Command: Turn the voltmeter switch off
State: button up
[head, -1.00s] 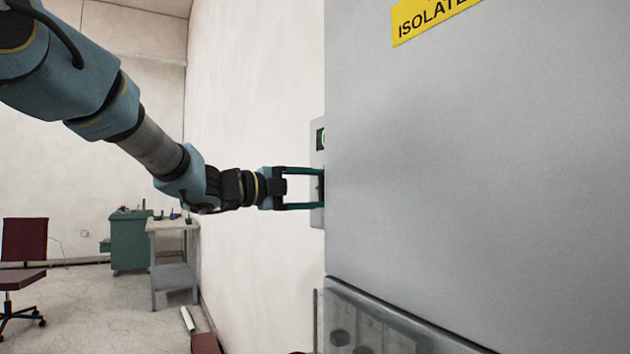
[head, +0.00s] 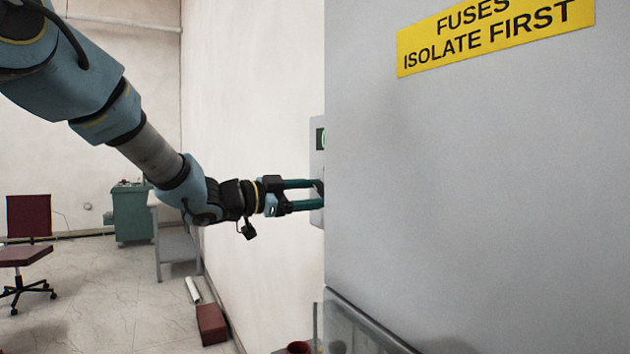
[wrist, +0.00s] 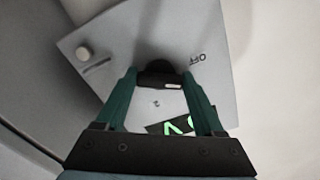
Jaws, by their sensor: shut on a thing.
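The voltmeter box (head: 318,160) is a grey unit on the wall, mostly hidden behind the large grey cabinet in the head view. In the wrist view its tilted grey face (wrist: 120,50) shows a green lit display (wrist: 180,126) between my fingers. A black switch knob (wrist: 160,74) with a white mark sits on that face, with an "OFF" label (wrist: 197,59) to its upper right. My gripper (head: 318,195) reaches the box, and its green fingers are shut on the knob. The white mark lies on the knob's lower right side. The fingertips are partly hidden in the head view.
The large grey cabinet (head: 450,200) with a yellow fuse sign (head: 490,36) stands close on the right. A pale round button (wrist: 84,53) is on the box face. A red chair (head: 28,230), a bench (head: 178,245) and a red box (head: 212,324) stand at left.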

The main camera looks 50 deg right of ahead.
jog(key=n+p, duration=0.2)
jog(key=shift+n, duration=0.4)
jog(key=shift+f+n+p, duration=0.1)
jog(key=shift+n+p, duration=0.75)
jog(key=shift+n, duration=0.65)
jog(key=shift+s, duration=0.1)
jog(key=o, duration=1.4)
jog(key=b+v, duration=0.4)
jog(key=v, duration=0.7)
